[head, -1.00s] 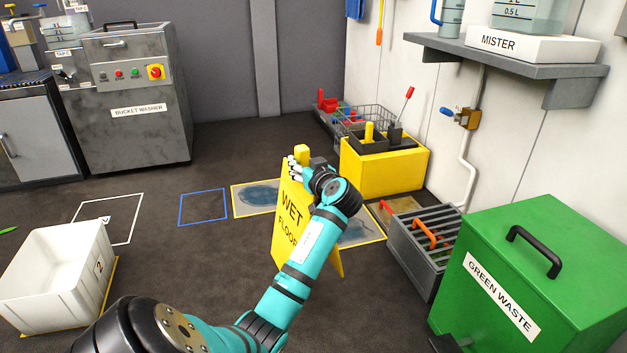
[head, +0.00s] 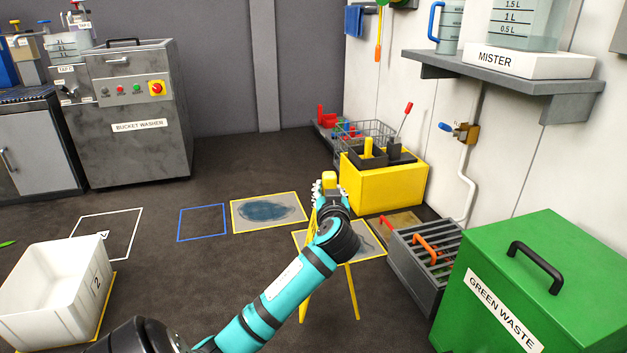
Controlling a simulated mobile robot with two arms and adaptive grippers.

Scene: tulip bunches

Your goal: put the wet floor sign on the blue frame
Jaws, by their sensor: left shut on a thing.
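The yellow wet floor sign (head: 329,179) stands upright right of the picture's middle, seen nearly edge-on with its legs spread. My arm hides much of its panel and its lettering. My left gripper (head: 328,192) is shut on the top of the sign. I cannot tell whether its feet touch the floor. The blue frame (head: 203,223) is an empty outline on the dark floor, left of the sign and farther back. My right gripper is not in view.
A yellow-edged mat with a wet patch (head: 269,212) lies between the blue frame and the sign; another (head: 370,246) lies behind the sign. A white crate (head: 48,300), grey grate box (head: 425,262) and green waste bin (head: 520,275) stand around. Floor before the blue frame is clear.

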